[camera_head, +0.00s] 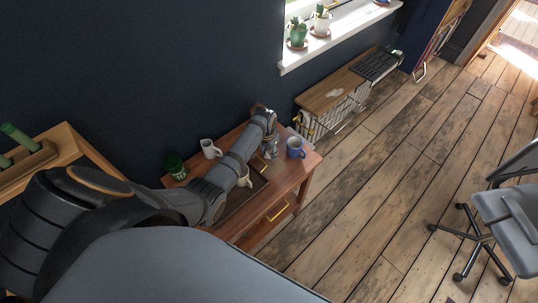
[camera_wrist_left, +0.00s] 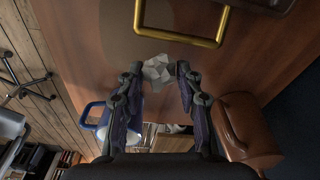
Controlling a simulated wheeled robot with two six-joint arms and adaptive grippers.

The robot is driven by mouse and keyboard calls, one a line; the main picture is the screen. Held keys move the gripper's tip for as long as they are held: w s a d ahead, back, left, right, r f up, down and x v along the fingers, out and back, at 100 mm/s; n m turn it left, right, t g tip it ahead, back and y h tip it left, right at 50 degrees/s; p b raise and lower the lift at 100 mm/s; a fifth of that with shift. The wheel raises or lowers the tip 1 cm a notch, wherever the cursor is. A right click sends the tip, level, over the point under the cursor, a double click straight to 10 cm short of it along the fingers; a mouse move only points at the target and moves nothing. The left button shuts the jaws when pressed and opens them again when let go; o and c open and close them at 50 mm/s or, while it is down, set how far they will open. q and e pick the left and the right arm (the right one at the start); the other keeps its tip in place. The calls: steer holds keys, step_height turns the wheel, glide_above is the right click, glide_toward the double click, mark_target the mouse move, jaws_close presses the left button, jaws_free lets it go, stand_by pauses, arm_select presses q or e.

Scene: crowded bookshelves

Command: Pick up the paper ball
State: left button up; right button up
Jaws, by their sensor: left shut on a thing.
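The paper ball (camera_wrist_left: 157,70) is a crumpled grey-white lump between the fingertips of my left gripper (camera_wrist_left: 156,72) in the left wrist view. The gripper is shut on it, with a finger at each side. The brown wooden tabletop fills the view behind the ball; I cannot tell whether the ball touches it. In the head view my left gripper (camera_head: 269,151) points down over the right part of the small wooden table (camera_head: 305,165), and I cannot make out the ball there. My right gripper is in neither view.
A blue mug (camera_head: 295,148) stands close to the left gripper, also in the left wrist view (camera_wrist_left: 93,116). A white mug (camera_head: 209,149), a cream mug (camera_head: 244,179) and a green pot (camera_head: 174,165) share the table.

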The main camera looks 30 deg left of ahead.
mark_target(267, 152)
arm_select(q)
steer(key=s+r, duration=0.1)
steer(key=r, duration=0.1)
steer(key=s+d+r, duration=0.1)
steer(key=s+r, duration=0.2)
steer(key=shift+d+r+p, duration=0.15)
steer(key=shift+r+p, duration=0.15)
steer(key=shift+r, duration=0.05)
steer(key=shift+c, duration=0.2)
steer(key=s+d+r+b, duration=0.1)
steer(key=s+d+r, duration=0.2)
steer(key=s, duration=0.6)
step_height(267, 152, up, 2)
steer(key=shift+s+r, duration=0.1)
steer(key=shift+s, duration=0.1)
